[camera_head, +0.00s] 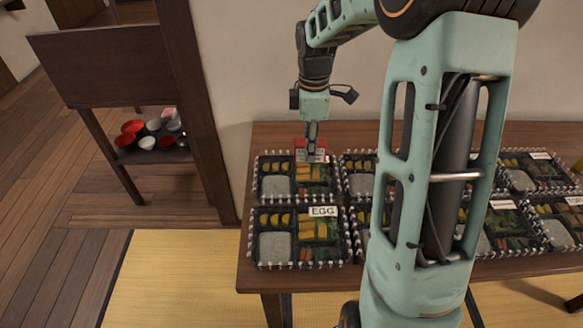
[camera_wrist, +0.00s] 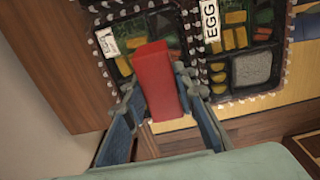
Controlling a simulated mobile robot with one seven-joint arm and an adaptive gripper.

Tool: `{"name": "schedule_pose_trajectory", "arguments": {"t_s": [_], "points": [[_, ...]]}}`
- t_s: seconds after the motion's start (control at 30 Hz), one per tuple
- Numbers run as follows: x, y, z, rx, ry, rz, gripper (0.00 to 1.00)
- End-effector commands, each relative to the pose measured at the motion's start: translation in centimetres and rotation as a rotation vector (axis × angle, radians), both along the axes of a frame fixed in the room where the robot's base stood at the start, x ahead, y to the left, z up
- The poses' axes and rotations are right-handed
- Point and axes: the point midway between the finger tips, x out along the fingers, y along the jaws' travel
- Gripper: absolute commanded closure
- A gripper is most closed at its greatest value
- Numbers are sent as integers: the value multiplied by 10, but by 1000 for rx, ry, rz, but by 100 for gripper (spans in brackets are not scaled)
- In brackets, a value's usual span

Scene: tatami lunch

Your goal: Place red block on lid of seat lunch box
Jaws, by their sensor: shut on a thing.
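My gripper (camera_head: 311,145) is shut on the red block (camera_wrist: 153,72), which stands out between the two fingers in the wrist view. In the head view the red block (camera_head: 299,142) shows beside the fingertips, over the back left lunch box (camera_head: 273,185). I cannot tell whether it touches the box. Which box is the seat lunch box is not clear.
More lunch boxes (camera_head: 520,180) stand in rows along the wooden table (camera_head: 262,280), partly hidden by my arm. A shelf (camera_head: 155,156) with several red and white bowls stands left of a wooden post. Tatami (camera_head: 180,265) and plank floor lie in front.

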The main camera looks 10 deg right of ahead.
Motion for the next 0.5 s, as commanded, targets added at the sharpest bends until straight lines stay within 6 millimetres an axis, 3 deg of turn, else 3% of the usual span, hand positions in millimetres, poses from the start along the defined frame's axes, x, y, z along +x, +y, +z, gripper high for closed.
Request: {"name": "schedule_pose_trajectory", "arguments": {"t_s": [0.1, 0.2, 0.5], "points": [[10, 18, -26, 1, 5, 3, 99], [17, 28, -40, 1, 3, 1, 99], [25, 40, -58, 0, 2, 0, 99]]}}
